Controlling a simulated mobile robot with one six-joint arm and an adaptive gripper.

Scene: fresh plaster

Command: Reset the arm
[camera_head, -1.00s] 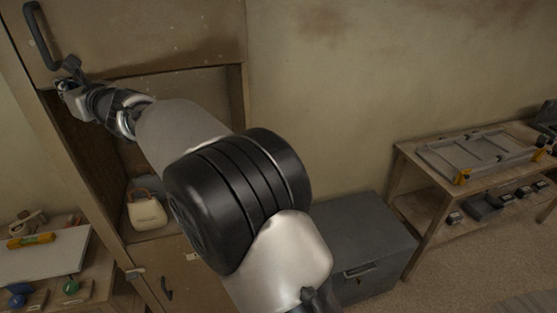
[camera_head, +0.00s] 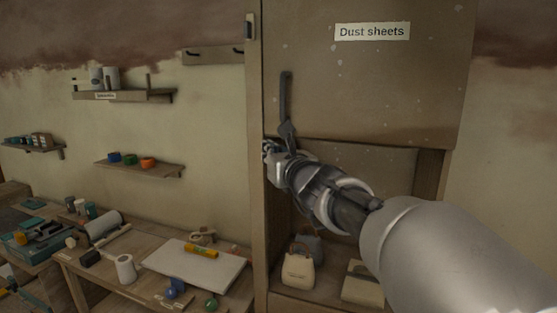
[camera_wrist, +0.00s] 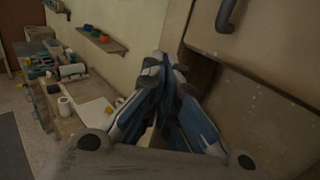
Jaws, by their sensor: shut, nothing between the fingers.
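My gripper (camera_head: 272,148) is at the end of my arm, in front of the left edge of a tall cupboard, just below the dark handle (camera_head: 286,98) of its upper door (camera_head: 370,90). The door bears the label "Dust sheets". In the wrist view my gripper (camera_wrist: 163,62) shows with its fingers together and nothing between them. The handle (camera_wrist: 226,14) shows apart from the fingers at the upper right there. I cannot tell from the head view how far the fingertips are from the door.
The cupboard's open compartment holds pale bags (camera_head: 298,271) below my arm. A workbench (camera_head: 130,290) with a white board (camera_head: 195,268), a roll and tools stands at the left. Wall shelves (camera_head: 140,168) hold coloured tape rolls and cans. Free air lies left of the cupboard.

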